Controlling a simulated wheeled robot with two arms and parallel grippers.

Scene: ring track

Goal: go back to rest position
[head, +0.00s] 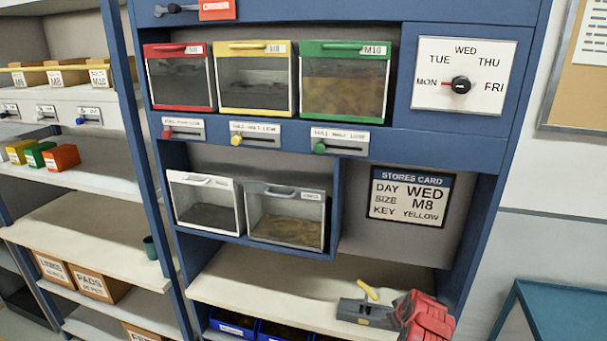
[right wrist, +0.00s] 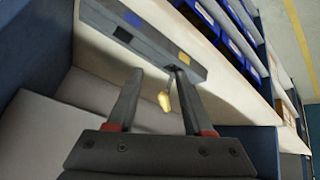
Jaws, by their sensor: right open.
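My right gripper (right wrist: 157,74) is open, with its two grey fingers spread and apart. In the right wrist view a small yellow key (right wrist: 165,101) shows between the fingers, touching neither as far as I can see. Its stem reaches a grey block (right wrist: 140,38) with coloured squares. In the head view the yellow key (head: 368,289) stands tilted above the grey block (head: 362,313) on the lower shelf. My red right wrist (head: 427,317) is just right of the block, and the fingers are hard to make out there. My left gripper is not in view.
A blue cabinet holds red, yellow (head: 255,80) and green bins above levers, and two lower bins. A day dial (head: 462,78) and a stores card (head: 408,197) reading WED, M8, YELLOW are at right. Blue trays (head: 233,321) sit below. The lower shelf (head: 260,280) is clear at left.

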